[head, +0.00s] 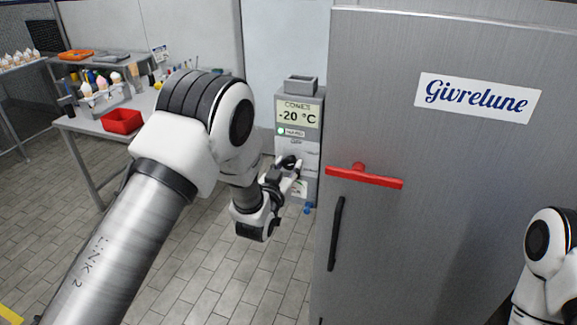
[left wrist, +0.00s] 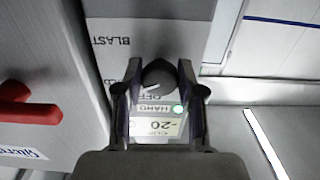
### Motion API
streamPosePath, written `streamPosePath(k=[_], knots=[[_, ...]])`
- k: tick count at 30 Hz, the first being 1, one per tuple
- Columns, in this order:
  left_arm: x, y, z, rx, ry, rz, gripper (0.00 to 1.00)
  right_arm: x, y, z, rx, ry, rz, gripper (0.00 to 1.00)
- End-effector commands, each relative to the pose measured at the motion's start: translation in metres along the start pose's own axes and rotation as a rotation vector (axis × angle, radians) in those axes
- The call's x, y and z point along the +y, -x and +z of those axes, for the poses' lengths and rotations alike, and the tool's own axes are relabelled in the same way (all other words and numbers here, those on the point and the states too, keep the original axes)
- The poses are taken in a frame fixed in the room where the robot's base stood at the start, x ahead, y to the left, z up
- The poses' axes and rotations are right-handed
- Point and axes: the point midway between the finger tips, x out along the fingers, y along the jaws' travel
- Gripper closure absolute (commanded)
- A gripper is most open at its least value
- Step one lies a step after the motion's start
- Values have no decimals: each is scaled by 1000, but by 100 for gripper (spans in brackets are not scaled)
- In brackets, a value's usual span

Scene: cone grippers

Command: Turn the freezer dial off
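The dark round dial (left wrist: 159,74) is on a grey control panel (left wrist: 117,58), seen upside down in the left wrist view. Its pale pointer mark slants to the lower left in that view, toward the side between OFF and a partly hidden label. BLAST is printed farther off. My left gripper (left wrist: 160,68) is open, with one finger on each side of the dial; I cannot tell whether they touch it. In the head view my left gripper (head: 289,168) is at the panel's front and partly hides the dial. The display (head: 299,115) reads -20 °C, with a green light by HARD.
The large grey freezer door (head: 440,170) with a red handle (head: 364,177) stands close right of the panel. A table (head: 75,122) with a red bin (head: 121,121) and cones is at the left. My right arm shows at the right edge. Tiled floor lies open below.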

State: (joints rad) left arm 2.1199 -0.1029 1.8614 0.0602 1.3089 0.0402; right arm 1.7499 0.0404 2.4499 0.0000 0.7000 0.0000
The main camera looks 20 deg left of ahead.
Motion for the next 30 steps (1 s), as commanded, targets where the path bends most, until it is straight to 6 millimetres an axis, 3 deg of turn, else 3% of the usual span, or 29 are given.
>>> streamPosePath(k=[30], knots=[[2, -1, -3, 9, 53, 5, 97, 0, -6, 0, 0, 0, 0, 60]])
